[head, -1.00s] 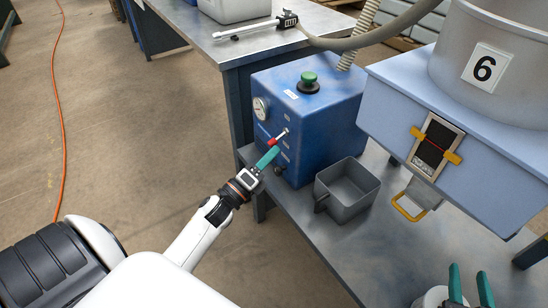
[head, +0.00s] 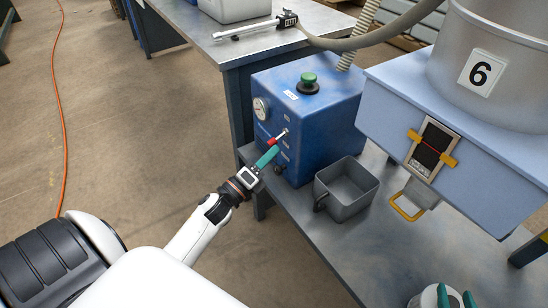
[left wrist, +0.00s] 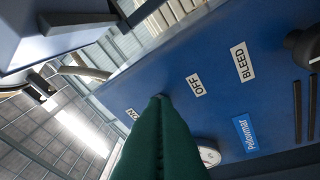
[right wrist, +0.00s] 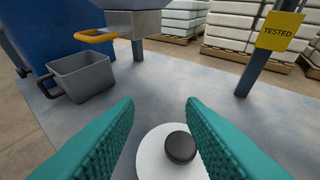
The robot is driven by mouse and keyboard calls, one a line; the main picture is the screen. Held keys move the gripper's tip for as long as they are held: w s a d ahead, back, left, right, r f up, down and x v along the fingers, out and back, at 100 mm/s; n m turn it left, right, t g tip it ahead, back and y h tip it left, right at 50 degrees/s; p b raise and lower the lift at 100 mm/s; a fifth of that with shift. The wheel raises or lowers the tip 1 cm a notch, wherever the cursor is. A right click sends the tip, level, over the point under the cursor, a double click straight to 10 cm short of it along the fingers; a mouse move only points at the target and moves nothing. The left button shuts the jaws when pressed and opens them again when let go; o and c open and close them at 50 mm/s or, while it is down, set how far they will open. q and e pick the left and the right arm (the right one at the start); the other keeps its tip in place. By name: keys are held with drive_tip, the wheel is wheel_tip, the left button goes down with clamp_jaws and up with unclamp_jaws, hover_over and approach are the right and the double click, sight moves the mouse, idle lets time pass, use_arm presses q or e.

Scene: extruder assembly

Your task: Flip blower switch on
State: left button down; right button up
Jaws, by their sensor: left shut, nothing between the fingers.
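The blower is a blue box (head: 318,118) with a green knob on top and a gauge on its face. Its switch is a metal lever with a red tip (head: 272,141), sticking out from the face towards the lower left. My left gripper (head: 272,152) is shut and empty, its teal fingertips just below the lever; contact cannot be told. In the left wrist view its fingers (left wrist: 160,100) point at the blue panel with ON, OFF (left wrist: 194,85) and BLEED (left wrist: 242,62) labels; the lever is not seen there. My right gripper (right wrist: 160,103) is open over a white round thing.
A grey open bin (head: 346,190) stands on the bench shelf right of the blower. The white round thing with a black knob (right wrist: 180,147) is between my right fingers.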

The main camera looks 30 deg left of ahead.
drive_tip(key=shift+s+d+f+g+h+p, duration=0.2)
drive_tip(key=shift+s+d+f+g, duration=0.1)
drive_tip(key=shift+s+f+g, duration=0.2)
drive_tip(key=shift+s+d+f+g+h+p, duration=0.1)
drive_tip(key=shift+s+d+f+g+p, duration=0.15)
drive_tip(key=shift+s+f+g, duration=0.25)
use_arm(q)
drive_tip(key=shift+s+r+g+p, duration=0.1)
drive_tip(key=shift+r+g+p, duration=0.45)
drive_tip(key=shift+p, duration=1)
use_arm(e)
drive_tip(key=s+d+f+g+h, duration=0.1)
drive_tip(key=s+d+f+g, duration=0.1)
drive_tip(key=s+f+g, duration=0.2)
drive_tip(key=shift+s+d+f+g, duration=0.15)
drive_tip(key=shift+s+f+g, duration=0.25)
drive_tip(key=shift+s, duration=0.7)
